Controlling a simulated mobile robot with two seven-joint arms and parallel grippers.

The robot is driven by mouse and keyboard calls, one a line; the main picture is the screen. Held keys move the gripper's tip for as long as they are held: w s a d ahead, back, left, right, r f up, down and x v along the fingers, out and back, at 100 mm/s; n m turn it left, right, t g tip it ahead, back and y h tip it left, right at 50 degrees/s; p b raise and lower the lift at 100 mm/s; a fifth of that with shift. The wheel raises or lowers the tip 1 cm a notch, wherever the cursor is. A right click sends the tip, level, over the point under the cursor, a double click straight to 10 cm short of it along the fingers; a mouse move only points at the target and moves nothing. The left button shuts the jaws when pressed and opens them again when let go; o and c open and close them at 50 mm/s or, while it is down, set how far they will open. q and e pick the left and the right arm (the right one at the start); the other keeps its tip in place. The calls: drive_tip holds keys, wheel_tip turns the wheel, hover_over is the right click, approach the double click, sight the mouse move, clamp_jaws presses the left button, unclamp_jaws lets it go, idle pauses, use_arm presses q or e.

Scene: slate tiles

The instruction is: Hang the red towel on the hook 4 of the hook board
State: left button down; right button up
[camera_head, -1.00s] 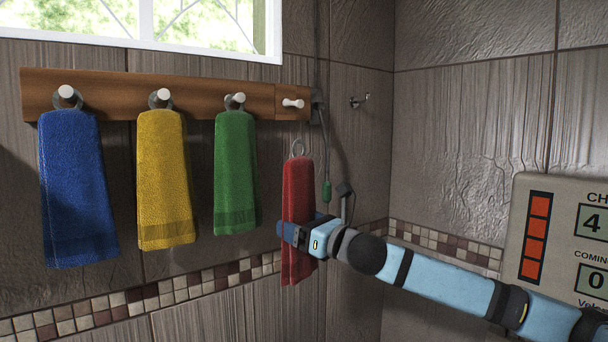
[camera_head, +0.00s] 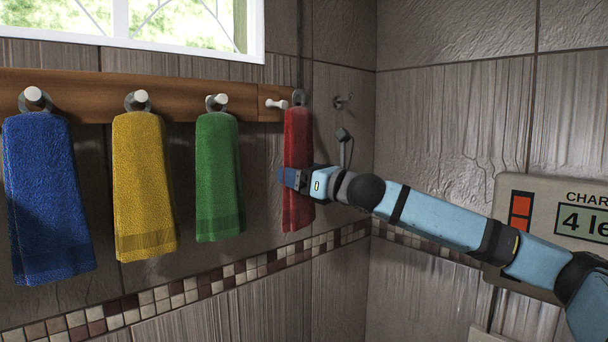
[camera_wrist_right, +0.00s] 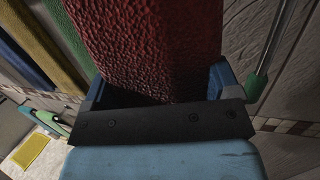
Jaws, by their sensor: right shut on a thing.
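The red towel (camera_head: 298,150) hangs from my right gripper (camera_head: 290,178), which is shut on its lower part. A grey ring at the towel's top (camera_head: 299,97) is about level with the white peg of hook 4 (camera_head: 277,104) and just right of it in the head view. I cannot tell their depth gap; the ring does not appear to be around the peg. The hook board (camera_head: 180,88) is a brown wooden strip on the wall. In the right wrist view the red towel (camera_wrist_right: 150,40) fills the space between the fingers. My left gripper is not in view.
Blue (camera_head: 45,200), yellow (camera_head: 143,190) and green (camera_head: 218,180) towels hang on the three hooks to the left. A small metal wall hook (camera_head: 343,101) sits right of the board. A display panel (camera_head: 540,200) stands at the right, partly behind my arm.

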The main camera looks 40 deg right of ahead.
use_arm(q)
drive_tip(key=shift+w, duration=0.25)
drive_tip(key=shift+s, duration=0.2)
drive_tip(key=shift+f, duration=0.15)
use_arm(e)
drive_tip(key=w, duration=0.8)
drive_tip(key=shift+a+f, duration=0.3)
drive_tip(key=shift+f, duration=0.1)
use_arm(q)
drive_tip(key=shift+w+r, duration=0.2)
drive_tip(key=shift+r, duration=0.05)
